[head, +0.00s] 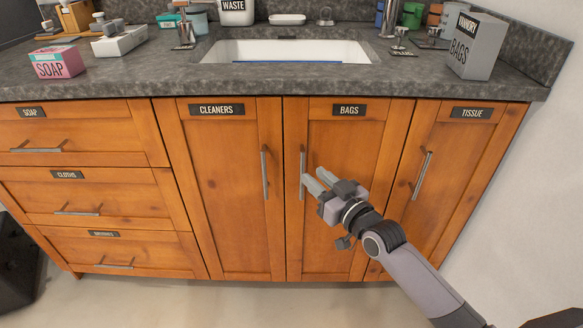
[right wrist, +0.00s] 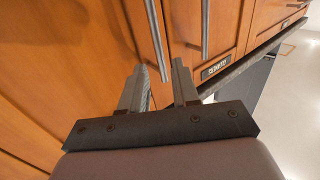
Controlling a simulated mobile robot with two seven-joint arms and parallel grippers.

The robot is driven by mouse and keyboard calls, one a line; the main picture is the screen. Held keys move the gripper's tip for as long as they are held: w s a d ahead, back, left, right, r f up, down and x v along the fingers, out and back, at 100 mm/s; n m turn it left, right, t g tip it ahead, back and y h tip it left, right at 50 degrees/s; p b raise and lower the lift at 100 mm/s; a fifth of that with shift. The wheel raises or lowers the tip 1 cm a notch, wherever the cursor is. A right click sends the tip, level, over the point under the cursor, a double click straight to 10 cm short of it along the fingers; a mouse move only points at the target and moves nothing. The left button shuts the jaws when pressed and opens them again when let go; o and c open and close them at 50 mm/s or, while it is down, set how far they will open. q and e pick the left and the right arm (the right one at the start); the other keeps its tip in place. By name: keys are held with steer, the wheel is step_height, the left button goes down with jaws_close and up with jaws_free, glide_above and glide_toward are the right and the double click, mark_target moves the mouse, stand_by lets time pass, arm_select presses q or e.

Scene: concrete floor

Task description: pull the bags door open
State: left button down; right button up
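The bags door (head: 345,200) is a wooden cabinet door under the sink, labelled BAGS (head: 349,110), and it is closed. Its vertical metal bar handle (head: 303,160) is on the door's left edge. My right gripper (head: 315,178) is just right of the handle's lower part, fingers pointing at it. In the right wrist view my gripper (right wrist: 160,78) is open, and the nearer bar handle (right wrist: 155,35) runs to between its fingertips. I cannot tell whether they touch. My left gripper is not in view.
The closed cleaners door (head: 222,200) with its handle (head: 265,172) is close on the left. The tissue door (head: 450,180) is on the right. The worktop (head: 150,78) overhangs above, with a sink (head: 290,50) and a grey box (head: 474,45). The floor (head: 180,300) in front is clear.

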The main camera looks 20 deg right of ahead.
steer(key=shift+b+x, duration=0.8)
steer(key=shift+x, duration=2.3)
jaws_close()
